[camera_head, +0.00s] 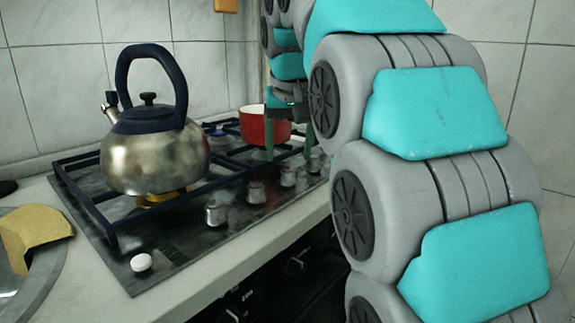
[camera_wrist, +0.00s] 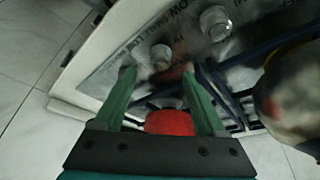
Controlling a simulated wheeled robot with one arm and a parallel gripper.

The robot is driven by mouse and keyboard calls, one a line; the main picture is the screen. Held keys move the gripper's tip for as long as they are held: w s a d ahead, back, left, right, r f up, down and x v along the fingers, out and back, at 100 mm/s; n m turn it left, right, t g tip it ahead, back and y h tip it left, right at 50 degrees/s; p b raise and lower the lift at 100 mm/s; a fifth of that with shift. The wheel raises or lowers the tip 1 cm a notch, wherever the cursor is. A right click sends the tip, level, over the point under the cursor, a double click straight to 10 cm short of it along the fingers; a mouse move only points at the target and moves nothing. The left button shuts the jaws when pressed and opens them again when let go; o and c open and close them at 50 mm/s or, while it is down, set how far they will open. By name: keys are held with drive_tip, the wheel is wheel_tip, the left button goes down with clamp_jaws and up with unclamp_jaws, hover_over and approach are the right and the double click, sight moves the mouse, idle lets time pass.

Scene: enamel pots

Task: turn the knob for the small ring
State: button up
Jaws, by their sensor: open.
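The steel gas hob (camera_head: 190,245) has a row of knobs along its front edge. One knob is white (camera_head: 141,263), and the others are metallic, such as one left of the middle (camera_head: 216,213), a middle knob (camera_head: 256,190) and a further one (camera_head: 287,175). My gripper (camera_head: 289,154) is open over the far end of the row, its green fingers apart. In the wrist view its fingertips (camera_wrist: 157,70) are spread near a pale knob (camera_wrist: 160,54); contact cannot be told. Another knob (camera_wrist: 215,20) lies farther off. I cannot tell which knob serves the small ring.
A steel kettle (camera_head: 155,158) with a dark handle stands on the near burner. A red pot (camera_head: 255,127) stands at the back beside my gripper. Tiled walls close off the back.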

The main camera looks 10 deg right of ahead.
sight(288, 169)
drive_tip(key=shift+x, duration=2.45)
clamp_jaws()
